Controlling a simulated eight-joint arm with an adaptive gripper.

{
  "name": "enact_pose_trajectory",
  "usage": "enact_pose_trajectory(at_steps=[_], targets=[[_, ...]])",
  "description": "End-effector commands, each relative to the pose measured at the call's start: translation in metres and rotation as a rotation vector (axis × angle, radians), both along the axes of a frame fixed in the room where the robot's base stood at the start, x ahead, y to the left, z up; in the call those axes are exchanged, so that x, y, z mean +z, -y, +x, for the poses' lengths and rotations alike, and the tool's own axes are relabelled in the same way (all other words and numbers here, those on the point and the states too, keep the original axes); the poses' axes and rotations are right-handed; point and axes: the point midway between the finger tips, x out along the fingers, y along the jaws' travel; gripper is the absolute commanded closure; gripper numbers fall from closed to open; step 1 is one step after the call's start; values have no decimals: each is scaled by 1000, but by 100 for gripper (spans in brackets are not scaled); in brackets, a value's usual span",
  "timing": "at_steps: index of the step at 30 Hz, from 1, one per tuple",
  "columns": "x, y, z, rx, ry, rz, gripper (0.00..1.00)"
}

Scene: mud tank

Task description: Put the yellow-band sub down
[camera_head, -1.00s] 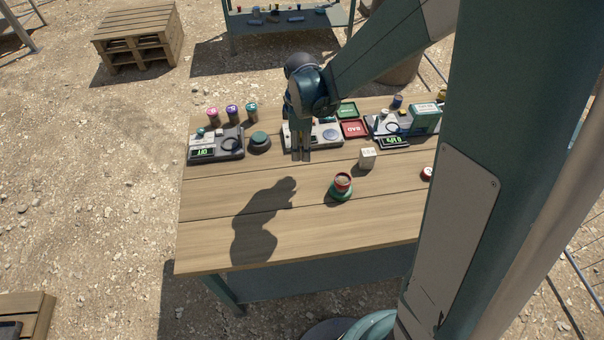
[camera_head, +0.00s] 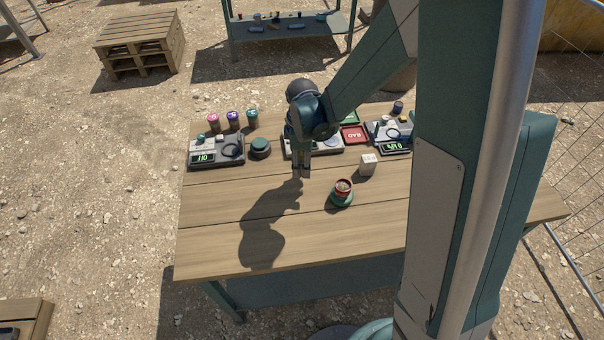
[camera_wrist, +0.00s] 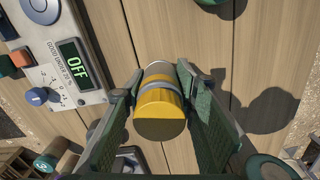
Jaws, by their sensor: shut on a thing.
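The yellow-band sub (camera_wrist: 160,108) is a short yellow cylinder with a grey band, seen end-on in the camera_wrist view. My gripper (camera_wrist: 163,85) is shut on it, with a dark green finger on each side. In the camera_head view my gripper (camera_head: 301,175) points down over the wooden table (camera_head: 330,235), in front of the middle instrument. The sub is not clear there, hidden by or blending with the fingers. The fingertips appear close above the tabletop, and their shadow falls just below them. I cannot tell whether the sub touches the wood.
A white block (camera_head: 367,166) and a red cup on a green base (camera_head: 342,192) stand to the right. An instrument reading OFF (camera_head: 215,152), a dark green round knob (camera_head: 260,148) and a red BAD tray (camera_head: 354,135) line the back. The front left tabletop is clear.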

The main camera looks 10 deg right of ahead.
Motion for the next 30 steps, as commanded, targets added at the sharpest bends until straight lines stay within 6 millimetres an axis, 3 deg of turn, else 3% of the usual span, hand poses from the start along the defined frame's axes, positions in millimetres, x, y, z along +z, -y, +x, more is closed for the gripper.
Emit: enact_pose_trajectory(at_steps=[14, 30], targets=[[-5, 0, 0, 0, 0, 0, 90], [-44, 0, 0, 0, 0, 0, 90]])
